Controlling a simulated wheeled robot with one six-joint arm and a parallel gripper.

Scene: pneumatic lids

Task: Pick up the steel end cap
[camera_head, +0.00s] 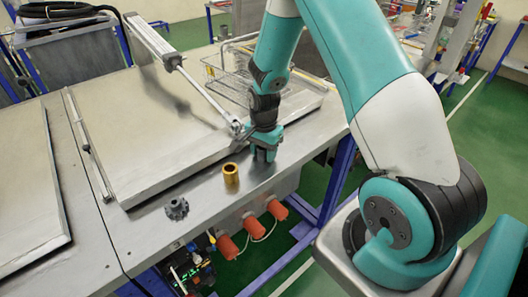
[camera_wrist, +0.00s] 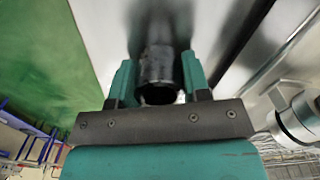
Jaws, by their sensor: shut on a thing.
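My gripper (camera_head: 264,157) is low over the front strip of the metal bench, beside the frame corner. In the wrist view its two teal fingers (camera_wrist: 157,60) are closed on opposite sides of a dark, shiny cylindrical piece (camera_wrist: 158,72), which looks like the steel end cap. Its near end looks dark and hollow. In the head view the fingers hide this piece. I cannot tell whether it touches the bench.
A brass bushing (camera_head: 231,176) stands left of my gripper, and a dark toothed part (camera_head: 177,208) lies further left. A large metal lid (camera_head: 150,135) with a pneumatic cylinder (camera_head: 150,38) lies behind. A wire basket (camera_head: 232,72) stands at the back. Orange connectors (camera_head: 252,224) sit below the bench edge.

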